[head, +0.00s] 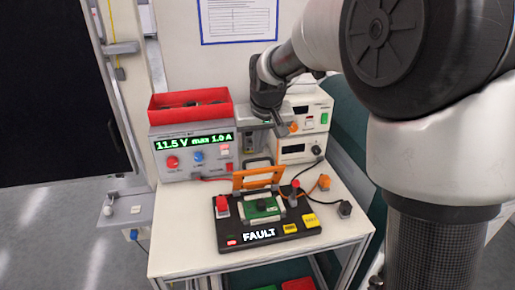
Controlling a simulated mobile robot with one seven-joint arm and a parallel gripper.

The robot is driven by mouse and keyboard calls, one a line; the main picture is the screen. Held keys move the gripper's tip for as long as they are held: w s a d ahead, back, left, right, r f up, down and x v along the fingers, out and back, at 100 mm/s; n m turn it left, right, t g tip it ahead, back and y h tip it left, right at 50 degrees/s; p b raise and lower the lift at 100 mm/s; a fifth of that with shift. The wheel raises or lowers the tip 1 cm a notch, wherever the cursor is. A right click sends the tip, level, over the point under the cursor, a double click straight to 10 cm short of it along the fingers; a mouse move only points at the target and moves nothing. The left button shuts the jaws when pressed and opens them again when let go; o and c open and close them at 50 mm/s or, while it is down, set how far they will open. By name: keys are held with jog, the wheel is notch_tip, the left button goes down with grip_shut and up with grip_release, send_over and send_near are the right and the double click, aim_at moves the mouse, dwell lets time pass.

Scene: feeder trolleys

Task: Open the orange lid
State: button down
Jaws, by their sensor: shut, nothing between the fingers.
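The orange lid (258,178) is a frame on the black test fixture (232,243). It stands raised at the back of the fixture, tilted up behind a green circuit board (262,208), which lies uncovered. The fixture's display reads "FAULT". My gripper (281,130) hangs above and behind the lid, in front of the instruments, apart from the lid. Its fingers are small and partly hidden by my dark wrist; they look shut and hold nothing.
A grey power supply (191,166) with a red bin (189,105) on top stands at back left. White instruments (304,149) stand at back right. A red-topped lever (294,190), orange connector (324,182) and black cable flank the fixture. The trolley's front left top (180,258) is clear.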

jog(key=p+v, duration=0.1)
jog(key=v, duration=1.4)
jog(key=s+d+m+p, duration=0.1)
jog(key=s+d+p, duration=0.3)
jog(key=s, duration=0.7)
jog(key=s+d+r+m+h+p, duration=0.1)
jog(key=s+d+p, duration=0.2)
jog(key=s, duration=0.9)
jog(key=d, duration=0.3)
jog(key=shift+d+t+p, duration=0.3)
jog(key=shift+t+p, duration=0.1)
jog(key=shift+s+r, duration=0.1)
jog(key=shift+r, duration=0.05)
